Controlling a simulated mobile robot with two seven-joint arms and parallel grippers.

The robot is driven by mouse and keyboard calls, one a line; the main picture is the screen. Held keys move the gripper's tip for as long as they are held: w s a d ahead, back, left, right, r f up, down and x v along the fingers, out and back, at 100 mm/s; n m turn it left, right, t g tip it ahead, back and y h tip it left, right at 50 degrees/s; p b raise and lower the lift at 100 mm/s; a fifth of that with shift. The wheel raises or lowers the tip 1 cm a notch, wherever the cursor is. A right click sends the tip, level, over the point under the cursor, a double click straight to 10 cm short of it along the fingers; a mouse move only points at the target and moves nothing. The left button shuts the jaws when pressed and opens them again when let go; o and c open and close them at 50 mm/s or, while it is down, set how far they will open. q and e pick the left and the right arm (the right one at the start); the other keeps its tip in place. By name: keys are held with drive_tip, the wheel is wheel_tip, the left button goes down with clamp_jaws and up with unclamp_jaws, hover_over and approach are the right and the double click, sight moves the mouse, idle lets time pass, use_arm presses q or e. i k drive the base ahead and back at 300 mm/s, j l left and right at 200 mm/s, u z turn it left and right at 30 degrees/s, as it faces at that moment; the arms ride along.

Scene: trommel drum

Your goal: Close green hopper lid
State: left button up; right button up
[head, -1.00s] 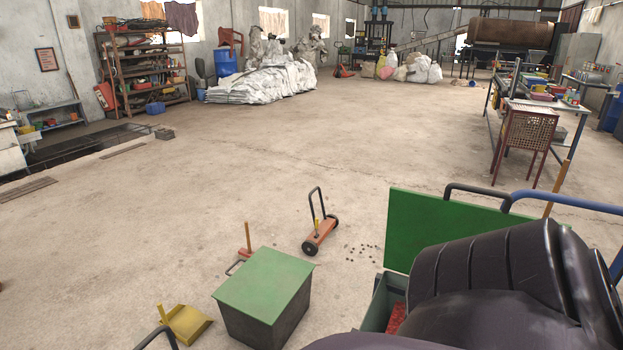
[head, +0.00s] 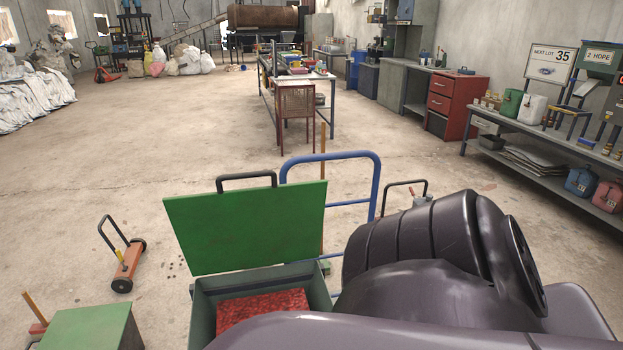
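The green hopper lid (head: 248,228) stands open, nearly upright, at the back of the hopper, with a black handle (head: 246,181) on its top edge. The hopper (head: 205,300) is a grey-green box with red material (head: 262,308) inside. My dark arm fills the lower right and covers part of the hopper's front and right side. Neither gripper shows in the head view.
A blue tubular cart handle (head: 377,180) rises behind the lid. A green-topped bin (head: 90,328) stands at lower left, with an orange wheeled tool (head: 126,265) behind it. A work table (head: 300,77) and a long bench (head: 545,130) stand farther back. Open floor lies between.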

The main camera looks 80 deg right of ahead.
sight(227, 231)
drive_tip(key=l+z, duration=0.1)
drive_tip(key=z, duration=1.8)
